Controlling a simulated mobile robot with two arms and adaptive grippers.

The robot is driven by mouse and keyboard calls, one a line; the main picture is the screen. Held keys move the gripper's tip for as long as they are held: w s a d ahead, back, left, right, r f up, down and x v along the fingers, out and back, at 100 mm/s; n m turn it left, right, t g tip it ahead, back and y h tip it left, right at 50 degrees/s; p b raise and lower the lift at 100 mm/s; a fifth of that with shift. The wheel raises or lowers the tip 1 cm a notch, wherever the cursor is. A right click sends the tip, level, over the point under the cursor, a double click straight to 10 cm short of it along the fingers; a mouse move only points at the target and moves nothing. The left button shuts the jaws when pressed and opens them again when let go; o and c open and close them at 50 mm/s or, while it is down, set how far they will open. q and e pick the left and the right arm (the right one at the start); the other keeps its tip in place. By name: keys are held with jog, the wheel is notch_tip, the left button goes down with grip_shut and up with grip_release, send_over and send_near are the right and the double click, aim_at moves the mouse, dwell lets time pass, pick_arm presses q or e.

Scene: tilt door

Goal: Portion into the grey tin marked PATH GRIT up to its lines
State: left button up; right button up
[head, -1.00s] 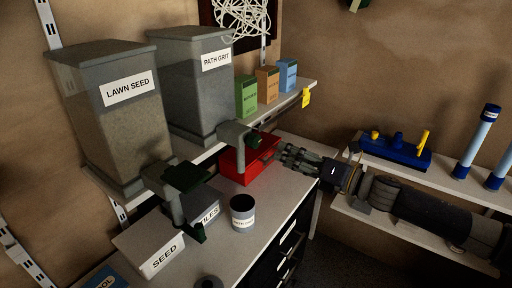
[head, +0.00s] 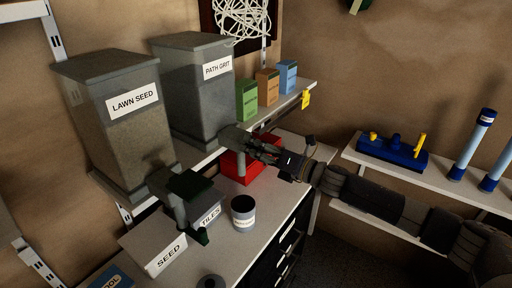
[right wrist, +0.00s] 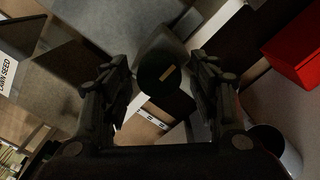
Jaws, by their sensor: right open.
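The PATH GRIT hopper (head: 198,98) stands on the shelf, with a grey spout (head: 234,138) at its lower front. My right gripper (head: 254,143) is at that spout in the head view. In the right wrist view my right gripper (right wrist: 159,62) is open, its fingers on either side of the spout's dark handle end (right wrist: 158,88). I cannot tell whether they touch it. The grey tin (head: 243,214) stands upright on the bench below; its label is too small to read. It also shows in the right wrist view (right wrist: 291,156). My left gripper is out of view.
A LAWN SEED hopper (head: 118,135) with a dark green handle (head: 190,186) stands left. A red box (head: 262,168) is under my right gripper. Green, orange and blue cartons line the shelf.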

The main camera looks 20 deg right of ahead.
jog(key=c, duration=1.1)
jog(key=shift+o, duration=0.2)
jog(key=shift+r+m, duration=0.15)
jog(key=shift+m, duration=0.25)
jog(key=m+p, duration=0.2)
jog(key=shift+r+m, duration=0.1)
jog(key=shift+m, duration=0.3)
jog(key=m+p, duration=0.3)
jog(key=m, duration=0.2)
jog(key=shift+r, duration=0.15)
jog(key=m+p, duration=0.2)
jog(key=m, duration=0.3)
jog(key=shift+r, duration=0.1)
jog(key=shift+m+p, duration=0.95)
jog(key=shift+m, duration=1.05)
